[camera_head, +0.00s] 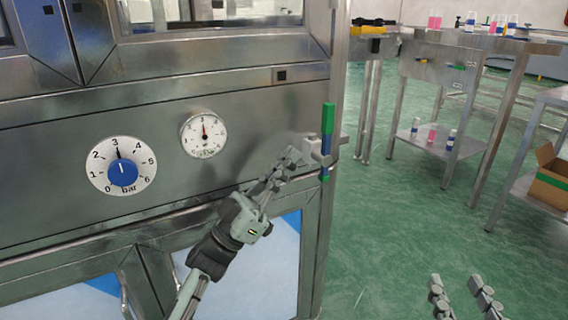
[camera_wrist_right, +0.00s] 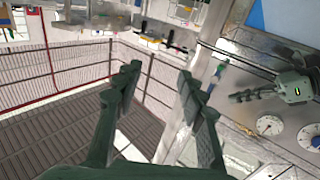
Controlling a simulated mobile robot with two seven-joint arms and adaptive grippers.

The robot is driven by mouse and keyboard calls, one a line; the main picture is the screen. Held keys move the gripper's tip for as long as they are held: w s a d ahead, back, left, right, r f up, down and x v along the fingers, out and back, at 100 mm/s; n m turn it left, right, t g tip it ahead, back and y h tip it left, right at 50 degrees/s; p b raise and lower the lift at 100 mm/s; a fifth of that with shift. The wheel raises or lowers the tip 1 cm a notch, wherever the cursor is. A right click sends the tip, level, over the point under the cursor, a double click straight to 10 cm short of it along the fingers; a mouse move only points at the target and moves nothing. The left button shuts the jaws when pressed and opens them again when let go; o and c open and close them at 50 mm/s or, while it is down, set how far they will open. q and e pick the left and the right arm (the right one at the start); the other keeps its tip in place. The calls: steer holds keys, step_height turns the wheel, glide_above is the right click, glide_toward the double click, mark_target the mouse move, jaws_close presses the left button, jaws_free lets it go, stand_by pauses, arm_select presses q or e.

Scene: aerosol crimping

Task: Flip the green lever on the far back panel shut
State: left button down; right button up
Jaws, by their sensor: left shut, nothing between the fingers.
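The green lever (camera_head: 328,118) stands upright at the right edge of the steel machine panel. A blue part (camera_head: 325,165) shows below it, in line with it. My left gripper (camera_head: 316,152) is shut and empty, its fingertips at the lever's lower end. I cannot tell whether they touch it, and they hide part of the lever's mount. The left arm also shows at the right of the right wrist view. My right gripper (camera_head: 460,297) is open and empty at the bottom right, far from the lever. Its spread fingers fill the middle of the right wrist view (camera_wrist_right: 160,88).
The panel carries a blue dial knob (camera_head: 123,172) marked in bar and a pressure gauge (camera_head: 204,134). A steel table (camera_head: 440,62) with bottles stands behind at the right, near a cardboard box (camera_head: 552,180). The green floor right of the machine is clear.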

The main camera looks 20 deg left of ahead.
mark_target(325, 114)
arm_select(q)
steer(key=x, duration=0.6)
steer(key=shift+w+d+r, duration=0.1)
steer(key=shift+r, duration=0.05)
arm_select(e)
steer(key=f, duration=0.1)
steer(key=d+f+g, duration=0.1)
steer(key=shift+d+f+h, duration=0.1)
steer(key=shift+f+h, duration=0.2)
steer(key=shift+f, duration=0.05)
